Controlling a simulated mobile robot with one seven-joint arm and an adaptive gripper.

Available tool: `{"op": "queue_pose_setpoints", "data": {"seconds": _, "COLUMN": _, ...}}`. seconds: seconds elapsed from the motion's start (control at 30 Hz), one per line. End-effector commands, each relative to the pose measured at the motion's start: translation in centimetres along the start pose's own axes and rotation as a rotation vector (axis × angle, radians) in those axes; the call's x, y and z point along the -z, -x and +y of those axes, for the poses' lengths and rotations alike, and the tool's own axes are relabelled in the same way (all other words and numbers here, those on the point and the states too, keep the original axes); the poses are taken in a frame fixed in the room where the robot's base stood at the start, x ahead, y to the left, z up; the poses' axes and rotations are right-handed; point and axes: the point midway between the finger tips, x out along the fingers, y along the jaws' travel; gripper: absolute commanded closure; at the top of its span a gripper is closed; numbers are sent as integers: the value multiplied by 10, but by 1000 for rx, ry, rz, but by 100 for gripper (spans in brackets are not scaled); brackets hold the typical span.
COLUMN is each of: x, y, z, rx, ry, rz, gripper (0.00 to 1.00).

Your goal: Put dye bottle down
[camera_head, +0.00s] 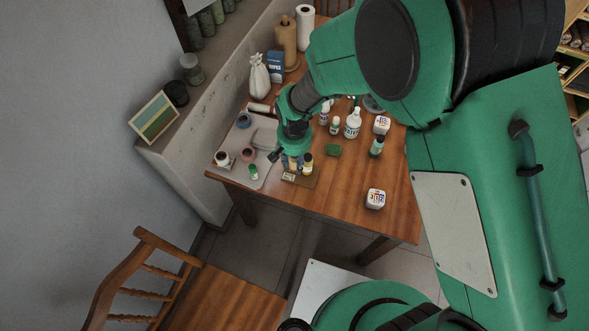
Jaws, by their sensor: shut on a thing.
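My gripper (291,162) points down over the front left part of the wooden table. It is shut on a small bottle, seemingly the dye bottle, which the fingers mostly hide. The grip is just above or on a small brown board (301,182) near the table's front edge; I cannot tell if the bottle touches it. A yellow bottle with a dark cap (307,164) stands on the board, close to the right of the gripper.
Left of the gripper, a grey tray (234,172) holds several jars and a green-capped bottle (253,172). To the right are a green block (333,150), a teal bottle (376,147), a white bottle (353,123) and white boxes (375,198). The table's (335,195) front middle is clear.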

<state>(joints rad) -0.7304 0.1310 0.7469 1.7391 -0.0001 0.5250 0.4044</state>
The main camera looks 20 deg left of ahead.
Motion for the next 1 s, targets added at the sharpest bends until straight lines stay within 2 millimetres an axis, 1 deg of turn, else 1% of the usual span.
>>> {"op": "queue_pose_setpoints", "data": {"seconds": 0.03, "x": 0, "y": -6, "z": 0, "rx": 0, "ry": 0, "rz": 0, "gripper": 98}}
{"op": "queue_pose_setpoints", "data": {"seconds": 0.13, "x": 1, "y": -11, "z": 0, "rx": 0, "ry": 0, "rz": 1, "gripper": 98}}
{"op": "queue_pose_setpoints", "data": {"seconds": 0.47, "x": 1, "y": -12, "z": 0, "rx": 1, "ry": 0, "rz": 1, "gripper": 98}}
{"op": "queue_pose_setpoints", "data": {"seconds": 0.57, "x": 0, "y": -16, "z": 0, "rx": 0, "ry": 0, "rz": 1, "gripper": 98}}
{"op": "queue_pose_setpoints", "data": {"seconds": 0.83, "x": 0, "y": -44, "z": 0, "rx": 0, "ry": 0, "rz": -1, "gripper": 98}}
{"op": "queue_pose_setpoints", "data": {"seconds": 0.9, "x": 0, "y": -49, "z": 0, "rx": 0, "ry": 0, "rz": 0, "gripper": 98}}
{"op": "queue_pose_setpoints", "data": {"seconds": 1.0, "x": 0, "y": -52, "z": 0, "rx": 0, "ry": 0, "rz": 1, "gripper": 98}}
